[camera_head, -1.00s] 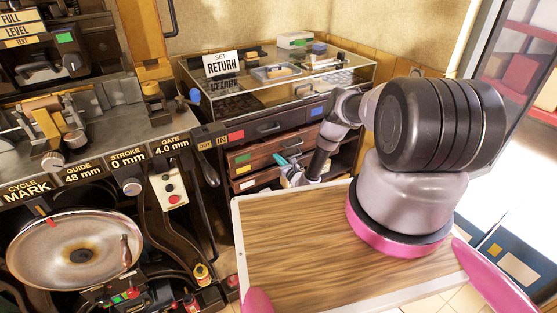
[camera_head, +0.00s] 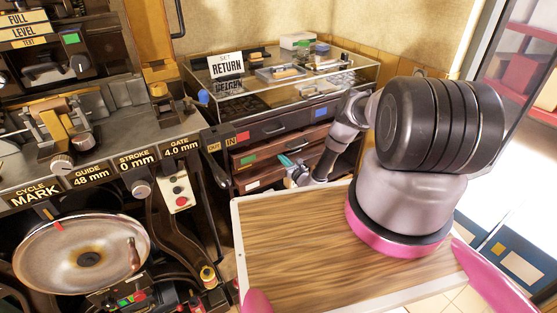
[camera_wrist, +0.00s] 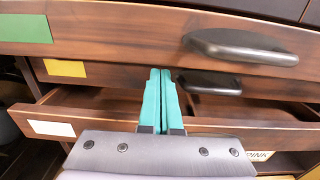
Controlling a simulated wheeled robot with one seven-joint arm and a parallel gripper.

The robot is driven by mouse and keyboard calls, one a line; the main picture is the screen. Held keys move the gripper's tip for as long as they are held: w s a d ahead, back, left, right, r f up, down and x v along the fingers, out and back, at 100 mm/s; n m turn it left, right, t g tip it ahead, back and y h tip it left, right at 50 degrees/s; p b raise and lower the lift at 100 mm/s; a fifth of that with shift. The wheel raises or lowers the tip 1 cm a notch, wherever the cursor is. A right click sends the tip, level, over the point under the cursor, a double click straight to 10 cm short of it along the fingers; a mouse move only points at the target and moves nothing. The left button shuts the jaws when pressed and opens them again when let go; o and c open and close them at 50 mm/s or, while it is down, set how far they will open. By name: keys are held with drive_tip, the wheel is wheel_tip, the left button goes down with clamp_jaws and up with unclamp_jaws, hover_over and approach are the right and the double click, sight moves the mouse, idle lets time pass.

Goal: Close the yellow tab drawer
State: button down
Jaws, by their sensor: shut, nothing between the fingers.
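The yellow tab drawer shows in the wrist view as a brown wooden front (camera_wrist: 115,74) with a yellow tab at its left and a dark handle. Its front sits further back than the drawer fronts above and below it. I cannot tell whether it is fully flush. My gripper (camera_wrist: 161,72) is shut, its teal fingertips together at this front, left of the handle. They look in contact or very close. In the head view my gripper (camera_head: 287,161) is at the drawer stack, and the yellow tab is hidden.
The green tab drawer (camera_wrist: 110,30) juts out above, with a large handle. The white tab drawer (camera_wrist: 85,124) is pulled out below the fingers. A glass case (camera_head: 280,85) tops the cabinet. The press (camera_head: 85,250) stands left. My wooden tray (camera_head: 300,235) is in front.

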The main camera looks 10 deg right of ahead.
drive_tip(key=v, duration=1)
drive_tip(key=w+a+r+n+g+y, duration=0.2)
drive_tip(key=r+n+y, duration=0.1)
drive_tip(key=r, duration=0.5)
drive_tip(key=w+a+r+n+g+y, duration=0.2)
drive_tip(key=w+r+n+y, duration=0.15)
drive_tip(key=r, duration=0.45)
drive_tip(key=w+a+r+n+g+y, duration=0.2)
drive_tip(key=r+n+y, duration=0.1)
drive_tip(key=r, duration=0.4)
drive_tip(key=s+a+r+n+g, duration=0.3)
drive_tip(key=r+n+g, duration=0.15)
drive_tip(key=r, duration=0.55)
drive_tip(key=s+a+r+n+g, duration=0.25)
drive_tip(key=r+n+g, duration=0.2)
drive_tip(key=r, duration=0.55)
drive_tip(key=s+r+n+g+h, duration=0.2)
drive_tip(key=s+r+n+h, duration=0.45)
drive_tip(key=s+r, duration=1)
drive_tip(key=s+d+r+n+t+h, duration=0.1)
drive_tip(key=s+d+r+t+h, duration=0.2)
drive_tip(key=s, duration=0.5)
drive_tip(key=s+d+r+n+t+h, duration=0.2)
drive_tip(key=s+d+r+t+h, duration=0.1)
drive_tip(key=s+d+r, duration=0.3)
drive_tip(key=shift+s+r+t+h, duration=0.3)
drive_tip(key=shift+s+r+t, duration=0.25)
drive_tip(key=shift+s, duration=0.7)
drive_tip(key=shift+d, duration=0.1)
